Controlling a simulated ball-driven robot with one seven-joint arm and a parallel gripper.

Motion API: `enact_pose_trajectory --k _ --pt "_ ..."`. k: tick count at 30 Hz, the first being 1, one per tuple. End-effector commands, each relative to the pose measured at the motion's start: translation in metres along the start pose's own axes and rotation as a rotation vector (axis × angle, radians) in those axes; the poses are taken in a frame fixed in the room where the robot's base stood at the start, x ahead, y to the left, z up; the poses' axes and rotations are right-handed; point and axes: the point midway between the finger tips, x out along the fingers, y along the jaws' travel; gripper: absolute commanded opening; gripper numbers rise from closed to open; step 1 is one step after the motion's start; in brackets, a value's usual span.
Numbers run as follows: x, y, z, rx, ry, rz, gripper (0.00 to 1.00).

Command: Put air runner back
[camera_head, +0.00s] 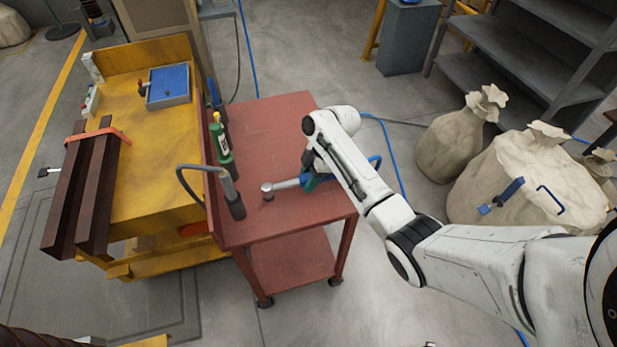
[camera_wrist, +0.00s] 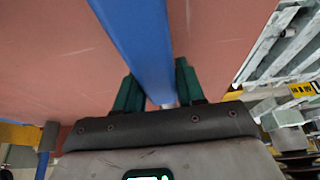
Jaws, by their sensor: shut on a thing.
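The air runner (camera_head: 286,184), a tool with a round silver head and a silver neck, lies along the top of the red cart (camera_head: 262,125). In the wrist view its blue body (camera_wrist: 138,40) runs between the fingers. My gripper (camera_head: 313,180) has teal fingers and reaches in from the right. In the wrist view my gripper (camera_wrist: 158,88) is shut on the blue body. The tool is at or just above the cart top; I cannot tell if it touches. My wrist hides part of the body in the head view.
A green bottle (camera_head: 221,142) and a dark holder with a grey top (camera_head: 233,200) stand along the cart's left edge. A yellow bench (camera_head: 155,190) is to the left. Sacks (camera_head: 530,185) stand on the right. A blue hose (camera_head: 395,160) runs behind my arm.

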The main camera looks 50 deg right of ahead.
Motion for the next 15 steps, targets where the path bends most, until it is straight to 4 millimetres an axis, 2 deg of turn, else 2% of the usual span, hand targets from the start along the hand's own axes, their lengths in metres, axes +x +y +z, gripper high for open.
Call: enact_pose_trajectory --k 1,2,9,15 --pt "0.0004 0.0010 0.0002 -0.001 0.000 0.003 0.00" --pt "0.0014 0.0000 0.0005 0.000 0.000 0.000 0.41" --pt "0.0010 -0.0002 0.0004 0.000 0.000 0.000 0.64" --pt "0.0009 -0.0001 0.0003 0.000 0.000 0.000 0.64"
